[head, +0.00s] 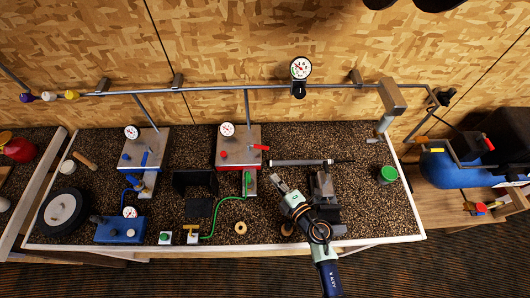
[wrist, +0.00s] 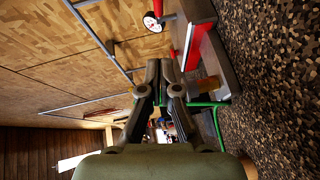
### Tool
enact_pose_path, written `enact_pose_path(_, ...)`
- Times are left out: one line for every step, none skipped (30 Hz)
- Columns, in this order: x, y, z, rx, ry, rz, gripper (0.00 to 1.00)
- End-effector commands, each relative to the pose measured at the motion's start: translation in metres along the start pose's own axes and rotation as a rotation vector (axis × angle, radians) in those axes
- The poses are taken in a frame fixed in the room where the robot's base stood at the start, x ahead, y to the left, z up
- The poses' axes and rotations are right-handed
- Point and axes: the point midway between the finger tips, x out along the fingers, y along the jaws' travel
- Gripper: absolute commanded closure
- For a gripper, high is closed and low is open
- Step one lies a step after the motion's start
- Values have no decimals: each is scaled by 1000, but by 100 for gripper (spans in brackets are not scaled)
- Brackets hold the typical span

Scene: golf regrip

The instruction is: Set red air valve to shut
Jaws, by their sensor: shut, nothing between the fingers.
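The red air station (head: 226,160) is a metal box with a red front panel, left of centre at the back of the bench. Its red lever (head: 258,147) points right, nearly level in the head view. A white gauge (head: 227,129) sits above the panel. My gripper (head: 277,180) is shut and empty, below and right of the lever and apart from it. In the wrist view my gripper's fingers (wrist: 165,64) are together, with the red panel (wrist: 196,46) just past them; the lever is partly hidden or unclear there.
A blue-panelled station (head: 137,158) with a blue lever stands left. A green hose (head: 228,201) curves from below the red station. A clamp (head: 323,187) and a club shaft (head: 300,162) lie near my arm. A green-lidded can (head: 387,174) stands right.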

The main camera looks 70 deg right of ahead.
Motion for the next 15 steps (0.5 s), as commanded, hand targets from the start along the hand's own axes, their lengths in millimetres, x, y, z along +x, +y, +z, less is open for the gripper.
enact_pose_path(8, 0, -1, -1, 3, 2, 100)
enact_pose_path(14, 0, -1, -1, 3, 3, 100)
enact_pose_path(22, 0, -1, 0, 3, 3, 100)
enact_pose_path(29, 0, -1, 0, 4, 3, 100)
enact_pose_path(36, 0, -1, -1, 4, 4, 100)
enact_pose_path(44, 0, -1, -2, 3, 3, 100)
enact_pose_path(51, 0, -1, -2, 3, 4, 100)
enact_pose_path(58, -1, 0, -1, 3, 3, 100)
enact_pose_path(67, 0, -1, 0, 3, 4, 100)
enact_pose_path(74, 0, -1, -1, 3, 5, 100)
enact_pose_path(80, -1, 0, -1, 3, 4, 100)
enact_pose_path(88, 0, 0, -1, 2, 5, 100)
enact_pose_path(94, -1, -1, -1, 2, 4, 100)
enact_pose_path(98, -1, 5, 0, -1, 5, 100)
enact_pose_path(102, -2, 11, 1, -2, 4, 100)
